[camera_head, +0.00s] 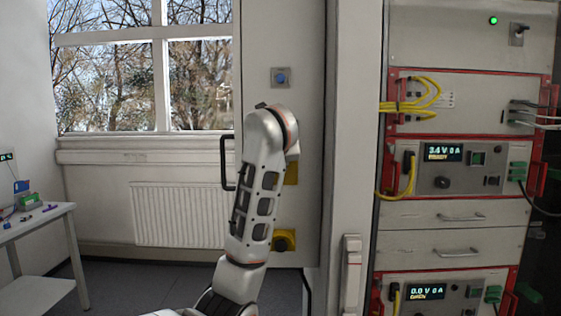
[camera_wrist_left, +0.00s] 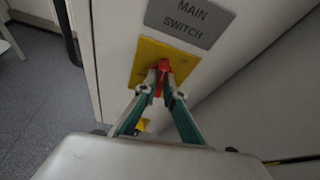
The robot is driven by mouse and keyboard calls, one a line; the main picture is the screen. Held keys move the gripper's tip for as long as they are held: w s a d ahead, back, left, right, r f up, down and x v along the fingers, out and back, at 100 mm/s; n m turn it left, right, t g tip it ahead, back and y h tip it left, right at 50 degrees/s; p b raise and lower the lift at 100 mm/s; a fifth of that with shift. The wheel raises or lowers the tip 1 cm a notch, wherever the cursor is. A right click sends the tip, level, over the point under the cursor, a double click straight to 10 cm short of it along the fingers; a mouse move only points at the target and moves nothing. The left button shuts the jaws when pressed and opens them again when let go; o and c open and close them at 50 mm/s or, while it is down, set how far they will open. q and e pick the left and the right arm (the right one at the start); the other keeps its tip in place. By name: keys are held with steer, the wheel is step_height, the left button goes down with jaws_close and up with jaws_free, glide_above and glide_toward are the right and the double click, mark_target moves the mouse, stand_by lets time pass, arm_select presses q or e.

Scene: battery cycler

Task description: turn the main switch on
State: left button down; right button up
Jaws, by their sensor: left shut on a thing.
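The main switch has a yellow plate (camera_wrist_left: 153,54) with a red handle (camera_wrist_left: 163,67), below a grey label reading MAIN SWITCH (camera_wrist_left: 190,18). My left gripper (camera_wrist_left: 160,86) has its fingertips closed on either side of the red handle. Whether the handle stands at on or off cannot be told. In the head view my left arm covers the gripper and the handle; only an edge of the yellow plate (camera_head: 292,173) shows to the right of the arm. My right gripper is not in view.
The cabinet side panel (camera_head: 300,110) carries a blue button (camera_head: 281,77) above and another yellow fitting (camera_head: 284,240) below. A black bar handle (camera_head: 227,163) is left of my arm. The instrument rack (camera_head: 455,215) stands right, with a green lamp (camera_head: 493,20) lit. A white table (camera_head: 35,222) is far left.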

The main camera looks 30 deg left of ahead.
arm_select(q)
steer(key=shift+m+g+y, duration=0.3)
steer(key=shift+m, duration=0.2)
stand_by(0.3)
steer(key=c, duration=2.1)
jaws_free()
steer(key=shift+c, duration=0.2)
steer(key=v, duration=1.2)
